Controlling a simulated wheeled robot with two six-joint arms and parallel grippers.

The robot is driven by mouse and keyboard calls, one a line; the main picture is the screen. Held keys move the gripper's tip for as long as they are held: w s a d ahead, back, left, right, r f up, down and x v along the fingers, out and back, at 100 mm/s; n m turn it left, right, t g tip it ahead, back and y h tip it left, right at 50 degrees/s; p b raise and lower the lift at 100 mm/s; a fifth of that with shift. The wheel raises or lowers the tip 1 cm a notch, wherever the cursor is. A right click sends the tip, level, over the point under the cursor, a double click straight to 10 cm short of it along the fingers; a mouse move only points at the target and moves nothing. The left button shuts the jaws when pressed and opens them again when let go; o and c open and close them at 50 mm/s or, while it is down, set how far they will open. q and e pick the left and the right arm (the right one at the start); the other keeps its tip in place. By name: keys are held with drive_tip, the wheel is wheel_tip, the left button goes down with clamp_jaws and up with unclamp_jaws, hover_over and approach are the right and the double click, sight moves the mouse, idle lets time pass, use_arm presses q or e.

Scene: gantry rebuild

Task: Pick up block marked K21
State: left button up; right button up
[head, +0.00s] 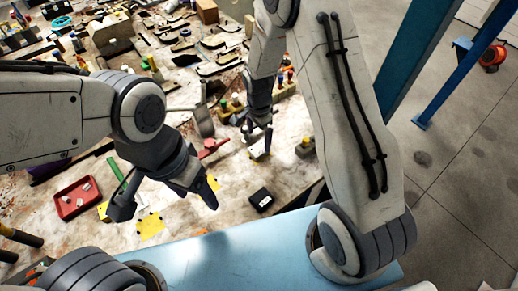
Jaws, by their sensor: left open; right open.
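No marking K21 can be read at this size, so I cannot tell which block carries it. A small pale and yellow block (258,153) lies on the worktable just below my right gripper (257,141). That gripper is open and points down; whether it touches the block is unclear. Another yellowish block (305,148) with a dark top stands to its right. A small black box (262,199) lies nearer to me. My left gripper (166,206) is open, with nothing seen between its fingers, above the table near yellow pieces (150,226).
A red tray (77,198) with small pale pieces lies at the left. A red tool (212,147) and a green strip (117,170) lie mid-table. The back of the worktable (235,177) is crowded with tools and parts. A blue post (418,50) stands at the right.

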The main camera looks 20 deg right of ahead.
sight(260, 148)
drive_tip(key=shift+s+d+f+p, duration=0.1)
drive_tip(key=shift+f+p, duration=0.25)
drive_tip(key=shift+f, duration=0.25)
wheel_tip(260, 148, down, 3)
drive_tip(key=shift+d+f+p, duration=0.1)
drive_tip(key=shift+p, duration=0.6)
drive_tip(key=shift+f, duration=0.5)
clamp_jaws()
drive_tip(key=shift+r, duration=0.15)
